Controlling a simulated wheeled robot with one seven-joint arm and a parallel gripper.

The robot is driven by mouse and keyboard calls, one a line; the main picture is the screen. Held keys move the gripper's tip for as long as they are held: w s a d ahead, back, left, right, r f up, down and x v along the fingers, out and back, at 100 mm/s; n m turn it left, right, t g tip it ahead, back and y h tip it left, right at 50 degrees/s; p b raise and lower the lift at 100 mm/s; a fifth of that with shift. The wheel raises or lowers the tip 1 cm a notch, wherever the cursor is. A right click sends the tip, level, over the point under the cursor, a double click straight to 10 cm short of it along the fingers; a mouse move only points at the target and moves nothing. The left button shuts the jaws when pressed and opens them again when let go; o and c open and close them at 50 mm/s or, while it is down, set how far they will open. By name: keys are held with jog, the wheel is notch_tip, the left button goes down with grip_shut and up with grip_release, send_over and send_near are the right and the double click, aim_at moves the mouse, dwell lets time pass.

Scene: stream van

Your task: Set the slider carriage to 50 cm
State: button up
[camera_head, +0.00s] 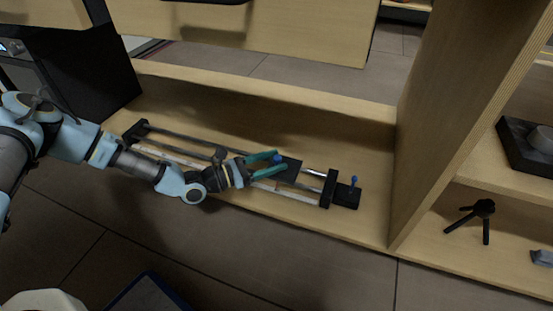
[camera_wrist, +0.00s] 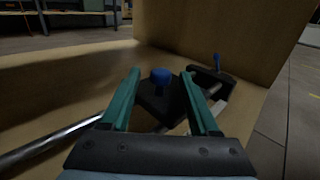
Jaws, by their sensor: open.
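The slider rail (camera_head: 320,172) lies along the low wooden shelf, with black end blocks and silver rods. Its dark carriage (camera_head: 289,169) sits toward the right end and carries a blue knob (camera_head: 277,158). My gripper (camera_head: 278,170) is open at the carriage, its two teal fingers on either side of the knob. In the wrist view, the blue knob (camera_wrist: 161,77) stands on the black carriage (camera_wrist: 163,103) between the open fingers (camera_wrist: 164,85), with gaps showing on both sides. A scale strip (camera_head: 297,193) runs along the rail's front; its marks are too small to read.
A second blue knob (camera_head: 353,181) stands on the rail's right end block. A wooden divider (camera_head: 440,120) rises to the right. Beyond it are a small black tripod (camera_head: 484,208) and a dark tray (camera_head: 510,158).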

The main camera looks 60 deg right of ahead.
jog(key=p+v, duration=0.2)
jog(key=v, duration=0.7)
jog(key=shift+w+a, duration=0.15)
jog(key=shift+a, duration=0.05)
jog(key=shift+a, duration=0.1)
jog(key=w+a+r+m+t+y, duration=0.1)
jog(key=w+a+r+m+y, duration=0.3)
jog(key=a, duration=0.4)
jog(key=w+a+r+m+t+y, duration=0.1)
jog(key=w+a+r+m+y, duration=0.25)
jog(key=a, duration=0.55)
jog(key=w+a+r+m+t+y, duration=0.1)
jog(key=w+a+r+m+y, duration=0.25)
jog(key=a, duration=0.45)
jog(key=w+a+r+m+t+y, duration=0.15)
jog(key=a+r+t, duration=0.25)
jog(key=a+r, duration=0.45)
jog(key=w+a+r+m+t+y, duration=0.1)
jog(key=w+a+r+t+y, duration=0.4)
jog(key=a, duration=0.6)
notch_tip(320, 180, up, 39)
jog(key=s+g+h+p, duration=0.1)
jog(key=s+h+p, duration=0.1)
jog(key=p, duration=3.6)
jog(key=shift+d, duration=0.3)
